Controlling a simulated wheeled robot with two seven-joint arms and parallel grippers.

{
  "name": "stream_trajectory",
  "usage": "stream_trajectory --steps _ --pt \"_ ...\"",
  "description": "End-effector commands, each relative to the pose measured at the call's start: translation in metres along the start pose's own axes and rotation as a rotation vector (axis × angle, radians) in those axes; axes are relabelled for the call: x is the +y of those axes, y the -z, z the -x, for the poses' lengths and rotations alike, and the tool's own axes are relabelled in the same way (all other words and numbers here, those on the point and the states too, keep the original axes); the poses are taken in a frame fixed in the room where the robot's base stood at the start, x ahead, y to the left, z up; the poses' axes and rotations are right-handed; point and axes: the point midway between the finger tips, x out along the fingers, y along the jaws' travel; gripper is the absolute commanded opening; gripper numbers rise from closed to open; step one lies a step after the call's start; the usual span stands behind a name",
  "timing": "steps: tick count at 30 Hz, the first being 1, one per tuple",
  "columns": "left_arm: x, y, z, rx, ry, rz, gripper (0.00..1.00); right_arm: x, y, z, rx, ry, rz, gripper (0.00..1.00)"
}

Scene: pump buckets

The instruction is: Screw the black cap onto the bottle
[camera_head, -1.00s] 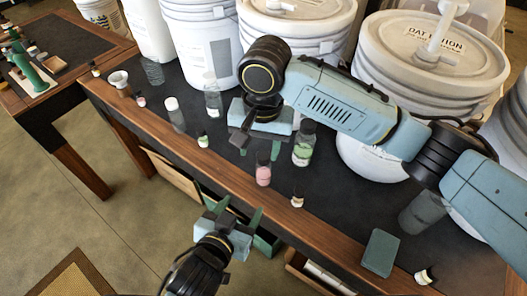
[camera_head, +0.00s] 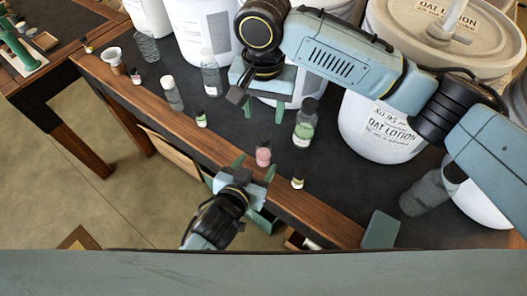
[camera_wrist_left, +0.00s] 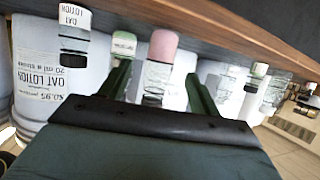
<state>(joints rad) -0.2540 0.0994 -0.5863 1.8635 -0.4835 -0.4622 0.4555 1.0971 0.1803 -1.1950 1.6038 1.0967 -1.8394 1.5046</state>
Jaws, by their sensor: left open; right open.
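A small pink bottle (camera_head: 263,156) stands near the table's front edge, with a dark top; I cannot tell whether that is a seated cap. In the left wrist view, which is upside down, the pink bottle (camera_wrist_left: 162,47) appears between the spread fingers (camera_wrist_left: 158,88). My right gripper (camera_head: 263,109) is open and empty, above the table behind the pink bottle.
A tiny bottle (camera_head: 297,183) stands right of the left gripper. Other small bottles (camera_head: 200,118) and a clear bottle (camera_head: 210,77) stand to the left. Large white buckets (camera_head: 385,130) crowd the back. A green block (camera_head: 380,229) lies at the front right.

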Motion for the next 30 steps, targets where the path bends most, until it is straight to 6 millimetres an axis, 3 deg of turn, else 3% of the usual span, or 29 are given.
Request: stream_trajectory --steps 6,12,27,30 --pt "0.000 0.001 -0.043 0.001 0.001 -0.002 0.63 0.000 0.000 0.000 0.000 0.000 0.000 0.48" --pt "0.000 0.000 -0.068 0.000 0.000 0.000 0.63 0.000 0.000 0.000 0.000 0.000 0.000 0.48" --pt "0.000 0.000 -0.079 -0.001 0.000 0.000 0.63 0.000 0.000 0.000 0.000 0.000 0.000 0.48" --pt "0.000 0.000 -0.079 -0.001 0.000 0.000 0.50 0.000 0.000 0.000 0.000 0.000 0.000 0.48"
